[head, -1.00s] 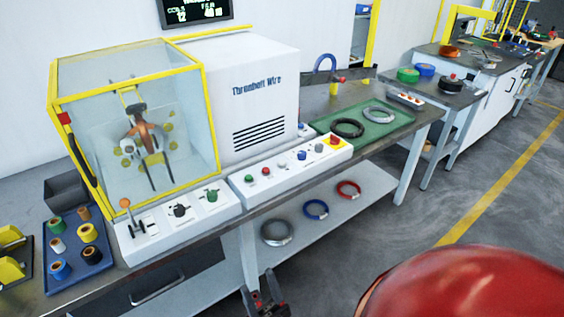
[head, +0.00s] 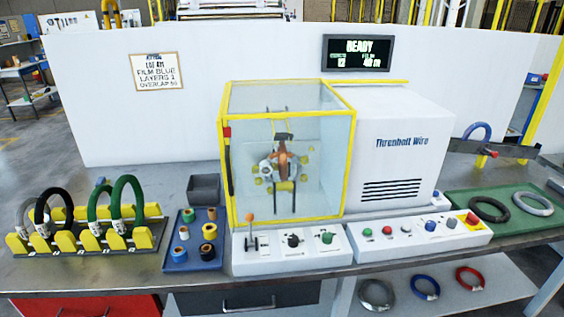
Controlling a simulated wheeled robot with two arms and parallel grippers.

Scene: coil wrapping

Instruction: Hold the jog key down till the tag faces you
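The wrapping machine's clear enclosure (head: 330,180) with yellow edges stands mid-bench. Inside it, behind the glazing, is an orange-brown and dark mechanism (head: 282,158) with yellow rollers around it. I cannot make out a tag there. In front, a white control panel (head: 415,238) carries a green button (head: 367,231), a red button (head: 387,229), a blue button (head: 430,225) and a red mushroom button (head: 472,219) on yellow. The labels are too small to tell which is the jog key. Neither gripper shows in the head view.
A display (head: 357,53) reads READY. A left panel (head: 290,262) has a lever (head: 250,230) and two knobs. A rack (head: 150,238) of coils, a blue tray (head: 192,262) of tape rolls and a green mat (head: 505,228) with two coils share the bench. More coils lie on the lower shelf (head: 455,298).

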